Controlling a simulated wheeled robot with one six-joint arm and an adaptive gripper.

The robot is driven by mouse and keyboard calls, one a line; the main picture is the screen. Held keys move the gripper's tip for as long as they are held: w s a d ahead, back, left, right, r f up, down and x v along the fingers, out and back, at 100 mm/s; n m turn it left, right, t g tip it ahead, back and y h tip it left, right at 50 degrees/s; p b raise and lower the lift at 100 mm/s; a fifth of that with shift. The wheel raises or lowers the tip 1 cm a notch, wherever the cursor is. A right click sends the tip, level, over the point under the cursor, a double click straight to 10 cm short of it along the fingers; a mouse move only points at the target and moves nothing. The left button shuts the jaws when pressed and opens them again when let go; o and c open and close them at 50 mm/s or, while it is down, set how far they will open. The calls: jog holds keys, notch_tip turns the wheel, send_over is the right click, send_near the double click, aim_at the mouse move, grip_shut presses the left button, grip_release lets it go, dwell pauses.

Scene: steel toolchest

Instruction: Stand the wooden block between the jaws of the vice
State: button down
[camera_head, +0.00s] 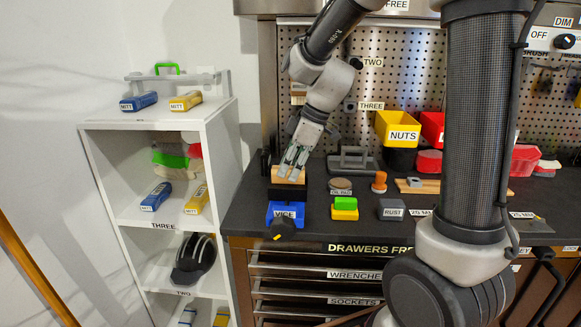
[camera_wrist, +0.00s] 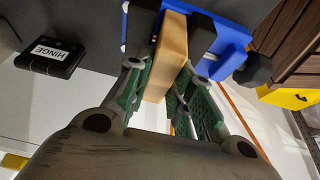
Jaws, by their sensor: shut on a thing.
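The tan wooden block (camera_head: 287,174) is at the fingertips of my gripper (camera_head: 294,165) in the head view, directly over the dark jaws of the blue vice (camera_head: 284,209). In the wrist view my gripper (camera_wrist: 168,78) is shut on the block (camera_wrist: 169,50), with a green-padded finger on each side. There the block's far end lies between the vice's dark jaws, with the blue vice body (camera_wrist: 231,42) around them. I cannot tell whether the block touches the vice or how deep it sits.
A black HINGE box (camera_wrist: 50,57) lies beside the vice. On the bench to its right are a round oil pad (camera_head: 341,184), a green and yellow sponge (camera_head: 344,208) and a RUST block (camera_head: 391,209). A grey tool caddy (camera_head: 353,160) stands behind. A white shelf (camera_head: 156,217) stands left.

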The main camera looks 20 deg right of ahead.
jog(key=c, duration=1.3)
grip_release()
jog(key=shift+f, duration=0.1)
jog(key=shift+o, duration=0.2)
jog(key=v, duration=1.2)
jog(key=s+d+f+m+t+h, duration=0.1)
jog(key=s+d+m, duration=0.4)
jog(key=s, duration=0.5)
jog(key=s+d+f+m+t+h, duration=0.1)
jog(key=s+d+m+h, duration=0.2)
jog(key=s+d+m, duration=0.2)
jog(key=s+m, duration=0.3)
jog(key=s, duration=0.2)
jog(key=shift+d+f+t, duration=0.3)
jog(key=shift+f, duration=0.1)
jog(key=shift+s, duration=0.1)
